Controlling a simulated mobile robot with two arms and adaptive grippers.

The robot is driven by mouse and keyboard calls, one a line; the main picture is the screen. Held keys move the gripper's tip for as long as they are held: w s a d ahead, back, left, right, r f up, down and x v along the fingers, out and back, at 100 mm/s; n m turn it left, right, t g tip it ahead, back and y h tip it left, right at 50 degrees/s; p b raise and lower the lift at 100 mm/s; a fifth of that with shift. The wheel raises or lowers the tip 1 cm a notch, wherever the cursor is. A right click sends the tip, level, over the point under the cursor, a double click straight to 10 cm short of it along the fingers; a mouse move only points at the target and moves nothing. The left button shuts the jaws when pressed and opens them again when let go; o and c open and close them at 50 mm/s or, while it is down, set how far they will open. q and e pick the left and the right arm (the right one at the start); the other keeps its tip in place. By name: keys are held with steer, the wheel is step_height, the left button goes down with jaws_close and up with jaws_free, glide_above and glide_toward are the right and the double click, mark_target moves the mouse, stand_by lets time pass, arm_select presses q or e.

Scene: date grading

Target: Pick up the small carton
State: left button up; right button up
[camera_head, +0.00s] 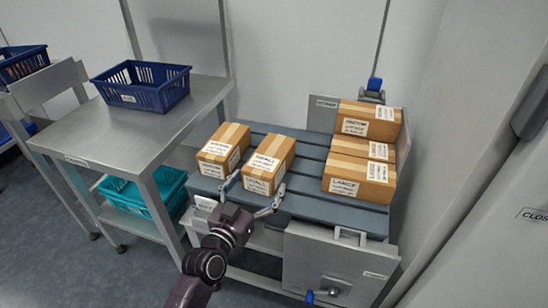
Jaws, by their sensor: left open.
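The small carton (269,158) is a brown box with pale tape and a white label that seems to read SMALL. It lies on the slatted grey-blue platform (310,173), in the middle. My left gripper (255,186) is open at its near end, one finger toward the left side and one toward the right side of that end. I cannot tell whether the fingers touch it. My right gripper is not in view.
Another carton (223,146) lies close on the left. A carton marked LARGE (352,178) and more cartons (369,120) stand on the right. A steel table (120,125) with a blue basket (142,87) is at the left, a teal basket (150,193) below.

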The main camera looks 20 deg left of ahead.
mark_target(267, 161)
arm_select(q)
steer(key=shift+w+r, duration=0.1)
steer(key=shift+w, duration=1.35)
steer(key=w, duration=0.3)
steer(key=w+b, duration=0.1)
steer(key=shift+w+r, duration=0.25)
steer(key=shift+w, duration=0.15)
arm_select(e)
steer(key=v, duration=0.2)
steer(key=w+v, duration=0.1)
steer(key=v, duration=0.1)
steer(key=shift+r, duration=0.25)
arm_select(q)
steer(key=c, duration=1.8)
steer(key=shift+r, duration=0.15)
steer(key=shift+c, duration=0.2)
steer(key=shift+r, duration=0.15)
